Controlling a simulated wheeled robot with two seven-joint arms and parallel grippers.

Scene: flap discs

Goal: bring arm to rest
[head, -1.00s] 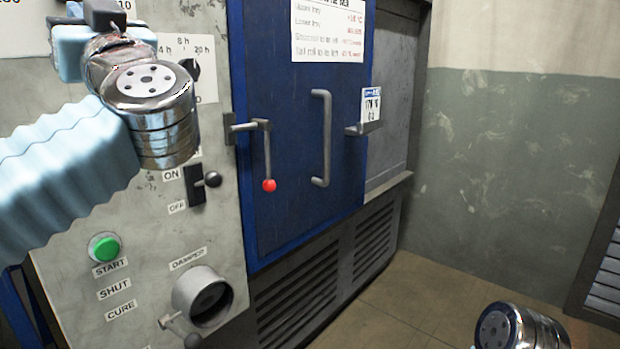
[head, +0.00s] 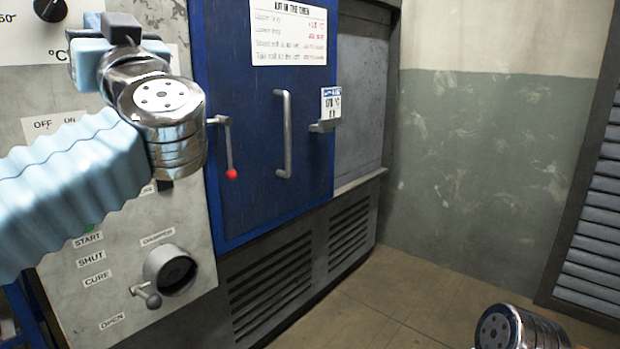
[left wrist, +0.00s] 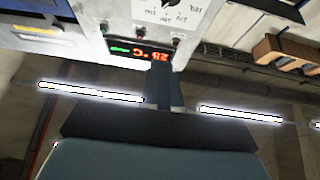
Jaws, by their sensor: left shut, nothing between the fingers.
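My left gripper (head: 122,28) is at the upper left of the head view, in front of the oven's grey control panel (head: 185,225). Its dark fingers are shut and empty, partly hidden by my wrist. The closed fingers also show in the left wrist view (left wrist: 164,85), pointing towards a panel with a red lit display (left wrist: 150,54). The blue light-sleeved arm comes in from the left. My right gripper is out of view; only a metal joint of my right arm shows at the lower right.
The oven's blue door (head: 255,150) is closed, with a vertical handle (head: 284,135) and a red-knobbed lever (head: 230,150). A damper pipe (head: 170,270) juts out low on the panel. A louvred panel (head: 590,230) is at the right. The floor (head: 400,290) before the wall is clear.

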